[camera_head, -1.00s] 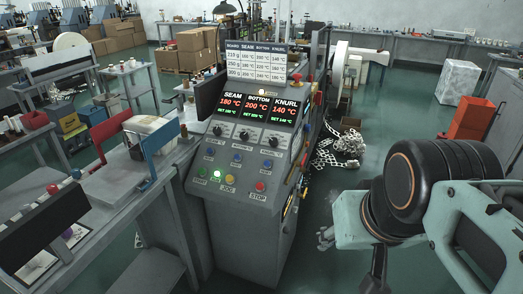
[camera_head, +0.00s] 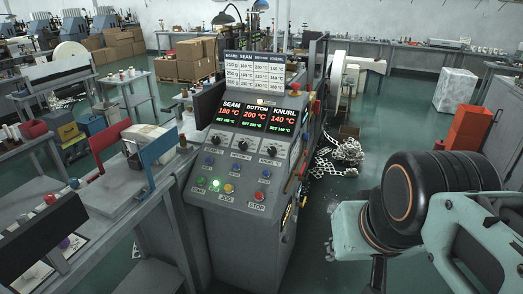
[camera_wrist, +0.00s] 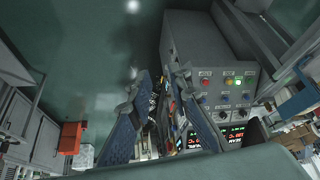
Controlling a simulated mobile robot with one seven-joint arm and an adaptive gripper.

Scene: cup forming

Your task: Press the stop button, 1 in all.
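The stop button (camera_head: 259,196) is a red button above the STOP label, at the lower right of the grey control console's front panel. In the wrist view a red button (camera_wrist: 206,84) shows on the console, which appears upside down there. My gripper (camera_wrist: 162,72) has its two blue-padded fingers spread apart, with nothing seen between them. In the head view only a small part of my gripper (camera_head: 331,250) shows, to the right of the console and apart from it. My arm hides the rest.
The console (camera_head: 240,225) has knobs, red-lettered displays, a lit green lamp (camera_head: 215,184) and a yellow button (camera_head: 228,188). A workbench (camera_head: 105,205) stands close on its left. White perforated scrap (camera_head: 335,160) lies on the floor behind right. Floor between console and arm is clear.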

